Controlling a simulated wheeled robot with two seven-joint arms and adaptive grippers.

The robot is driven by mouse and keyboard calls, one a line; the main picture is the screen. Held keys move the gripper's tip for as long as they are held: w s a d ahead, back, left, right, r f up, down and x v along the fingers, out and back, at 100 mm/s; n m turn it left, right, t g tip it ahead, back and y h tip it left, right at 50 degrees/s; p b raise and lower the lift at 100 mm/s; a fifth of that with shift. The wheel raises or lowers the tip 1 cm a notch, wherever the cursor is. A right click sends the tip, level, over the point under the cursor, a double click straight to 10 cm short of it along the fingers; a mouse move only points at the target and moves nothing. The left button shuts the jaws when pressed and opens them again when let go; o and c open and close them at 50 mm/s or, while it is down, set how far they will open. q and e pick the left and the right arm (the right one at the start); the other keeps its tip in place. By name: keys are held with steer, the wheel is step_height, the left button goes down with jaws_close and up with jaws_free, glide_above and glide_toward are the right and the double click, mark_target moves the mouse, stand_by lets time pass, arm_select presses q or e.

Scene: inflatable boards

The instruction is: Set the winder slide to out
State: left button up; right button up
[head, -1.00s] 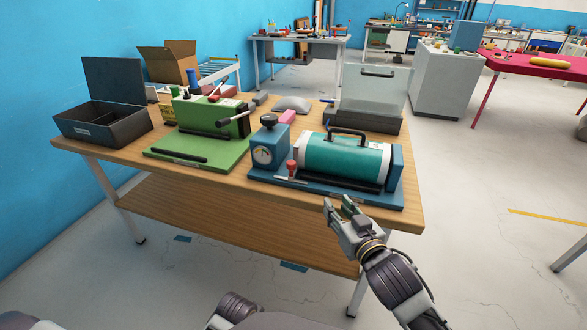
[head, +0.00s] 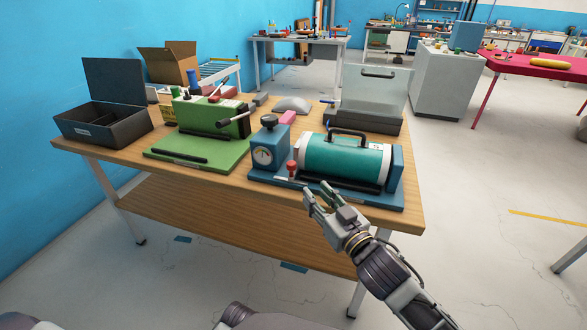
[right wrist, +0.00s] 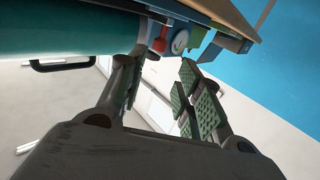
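On the wooden table stands a machine with a teal cylinder (head: 345,160) on a blue base, its blue gauge box (head: 268,145) at the left end. A small red knob (head: 292,168) stands on the base front beside the gauge box; it also shows in the right wrist view (right wrist: 158,45). I cannot tell which part is the winder slide. My right gripper (head: 318,194) is open and empty, before the table's front edge, below and right of the red knob. My left gripper is out of view.
A black open case (head: 103,125) is at the table's left end. A clear-lidded box (head: 372,95) stands behind the teal cylinder. The wooden tabletop (head: 75,147) has a narrow bare strip along its front. A lower shelf (head: 200,215) runs beneath.

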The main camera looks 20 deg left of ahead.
steer(key=shift+w+a, duration=0.1)
steer(key=b, duration=0.1)
glide_toward(294, 169)
steer(key=x, duration=0.4)
steer(key=shift+a+r, duration=0.1)
steer(key=shift+a, duration=0.05)
steer(key=shift+b+x, duration=0.4)
steer(key=shift+x, duration=1.9)
steer(key=shift+w+a, duration=0.45)
steer(key=shift+w, duration=0.05)
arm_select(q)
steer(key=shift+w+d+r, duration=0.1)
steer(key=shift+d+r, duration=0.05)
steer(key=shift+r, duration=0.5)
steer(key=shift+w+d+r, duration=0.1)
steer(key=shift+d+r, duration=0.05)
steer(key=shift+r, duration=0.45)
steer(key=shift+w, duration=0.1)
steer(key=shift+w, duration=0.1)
arm_select(e)
jaws_close()
